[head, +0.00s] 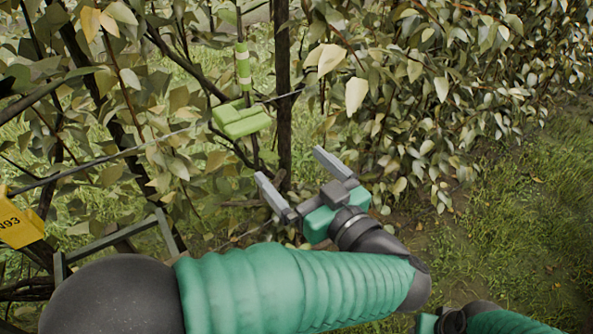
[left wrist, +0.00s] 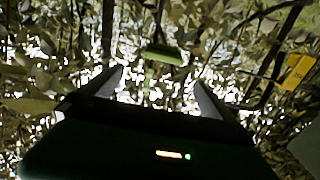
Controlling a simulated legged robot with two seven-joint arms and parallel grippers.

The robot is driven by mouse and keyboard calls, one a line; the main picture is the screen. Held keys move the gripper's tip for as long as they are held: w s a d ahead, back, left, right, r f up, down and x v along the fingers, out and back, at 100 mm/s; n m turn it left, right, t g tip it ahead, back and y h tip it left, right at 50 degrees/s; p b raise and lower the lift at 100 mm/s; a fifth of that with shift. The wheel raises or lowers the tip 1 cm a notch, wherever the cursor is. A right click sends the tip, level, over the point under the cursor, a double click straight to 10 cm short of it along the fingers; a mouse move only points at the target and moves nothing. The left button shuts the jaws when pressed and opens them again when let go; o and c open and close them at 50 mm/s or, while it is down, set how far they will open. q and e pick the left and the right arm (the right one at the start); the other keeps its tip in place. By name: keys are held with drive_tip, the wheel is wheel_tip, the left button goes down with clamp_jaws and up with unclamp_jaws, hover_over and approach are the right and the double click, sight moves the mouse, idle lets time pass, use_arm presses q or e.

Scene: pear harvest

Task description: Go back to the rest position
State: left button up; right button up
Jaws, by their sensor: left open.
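My left gripper (head: 289,166) is open and empty in the head view, its two grey fingers spread and pointing up-left toward the foliage. It also shows open in the left wrist view (left wrist: 160,85), with nothing between its fingers. My left arm, in a green sleeve, crosses the bottom of the head view. Part of my right arm shows at the bottom right edge of the head view; its fingers do not show.
A light green block (head: 241,120) sits on a thin stem beyond my left gripper. A dark trunk (head: 283,90), wires and branches stand close by. A yellow tag (head: 18,222) hangs at the left. Leafy growth (head: 440,80) fills the upper right; open grass (head: 530,230) lies at the right.

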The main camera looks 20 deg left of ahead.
use_arm(q)
drive_tip(key=w+d+f+m+t+h+b, duration=0.1)
drive_tip(key=w+f+m+t+h, duration=0.1)
drive_tip(key=w+h, duration=0.15)
drive_tip(key=w+f+m+t+h+b, duration=0.1)
drive_tip(key=w+f+m+t+h, duration=0.15)
drive_tip(key=w, duration=0.25)
wheel_tip(320, 180, down, 11)
drive_tip(key=w+d+m+g+h+b, duration=0.1)
drive_tip(key=w+d+m+g+h, duration=0.1)
drive_tip(key=m+h, duration=0.35)
drive_tip(key=s+a+f+g+h+b, duration=0.1)
drive_tip(key=s+a+f+g, duration=0.4)
drive_tip(key=s+f, duration=0.5)
drive_tip(key=s+a+f+g+h+b, duration=0.1)
drive_tip(key=s+a+f+g, duration=0.4)
drive_tip(key=s+f, duration=0.4)
drive_tip(key=shift+s+a+f+g, duration=0.2)
drive_tip(key=shift+s+f+g, duration=0.2)
drive_tip(key=shift+s+g, duration=0.55)
drive_tip(key=shift+s, duration=0.1)
